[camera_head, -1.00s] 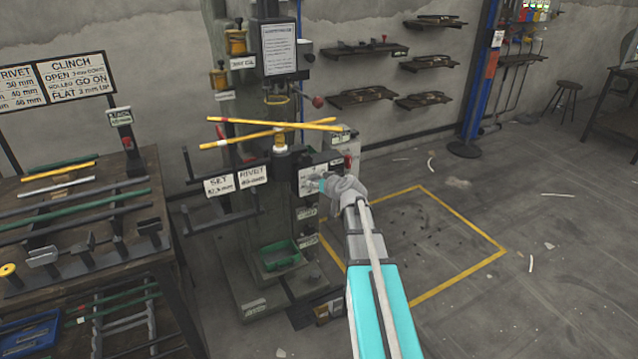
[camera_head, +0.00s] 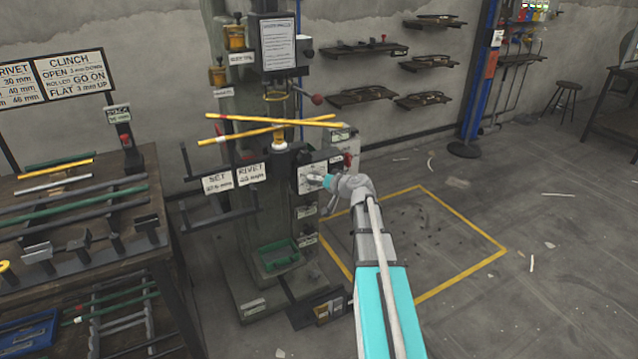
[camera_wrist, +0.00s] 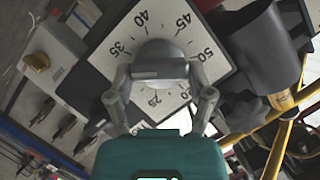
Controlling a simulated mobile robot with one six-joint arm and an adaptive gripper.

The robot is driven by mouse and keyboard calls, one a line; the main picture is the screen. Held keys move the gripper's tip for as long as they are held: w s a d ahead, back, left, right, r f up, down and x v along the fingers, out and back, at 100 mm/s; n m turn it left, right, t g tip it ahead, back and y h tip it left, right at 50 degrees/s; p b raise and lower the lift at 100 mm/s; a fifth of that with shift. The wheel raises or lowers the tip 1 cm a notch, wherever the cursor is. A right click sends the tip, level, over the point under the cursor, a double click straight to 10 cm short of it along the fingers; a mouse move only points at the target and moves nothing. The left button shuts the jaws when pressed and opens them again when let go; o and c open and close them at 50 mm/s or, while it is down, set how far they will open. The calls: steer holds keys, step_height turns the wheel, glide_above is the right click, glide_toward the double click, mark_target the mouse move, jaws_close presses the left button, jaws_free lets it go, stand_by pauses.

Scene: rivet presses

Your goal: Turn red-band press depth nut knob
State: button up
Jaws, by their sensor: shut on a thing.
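In the wrist view, a grey round knob (camera_wrist: 160,58) with a flat raised grip sits on a white dial plate (camera_wrist: 110,60) with numbers including 25, 35, 40, 45 and 50. My gripper (camera_wrist: 159,80) is shut on the knob, one finger on each side of it. In the head view my gripper (camera_head: 318,181) is at the dial plate on the press front. The knob is hardly visible there.
SET (camera_head: 217,183) and RIVET (camera_head: 251,173) signs hang left of the dial. A red ball-ended lever (camera_head: 317,99) sticks out above. A green tray (camera_head: 278,254) is low on the press. A workbench (camera_head: 90,240) with bars stands left. Open floor lies right.

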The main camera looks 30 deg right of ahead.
steer(key=m+y+b, duration=0.1)
steer(key=m, duration=0.1)
steer(key=m+t+y+b, duration=0.1)
steer(key=m+b, duration=0.1)
steer(key=shift+d+f, duration=0.15)
steer(key=shift+f, duration=0.2)
steer(key=shift+m+t+y+b, duration=0.55)
steer(key=shift+m+b, duration=0.45)
steer(key=shift+m, duration=0.5)
steer(key=shift+r, duration=0.1)
steer(key=o, duration=1.1)
